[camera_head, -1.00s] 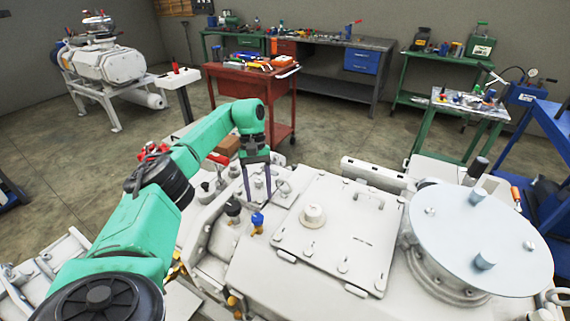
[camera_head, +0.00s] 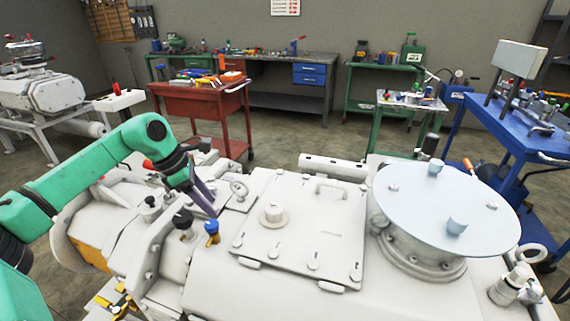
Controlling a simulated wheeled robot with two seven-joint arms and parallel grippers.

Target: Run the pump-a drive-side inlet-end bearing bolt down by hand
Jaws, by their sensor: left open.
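A large off-white pump (camera_head: 215,285) fills the foreground, with a bolted square cover (camera_head: 305,210) on top. My left arm reaches in from the left, and my left gripper (camera_head: 212,207) points down at the pump's left end, beside a lifting ring and the black and blue caps. Its dark fingers are spread and no object shows between them. Several bolt heads sit on the end housing (camera_head: 120,235), but I cannot tell which is the inlet-end bearing bolt. My right gripper is out of view.
A round pale disc (camera_head: 445,205) covers the port at the pump's right. A red tool cart (camera_head: 195,90) stands behind, a green-legged table (camera_head: 410,103) behind right, and a blue cart (camera_head: 520,145) at right.

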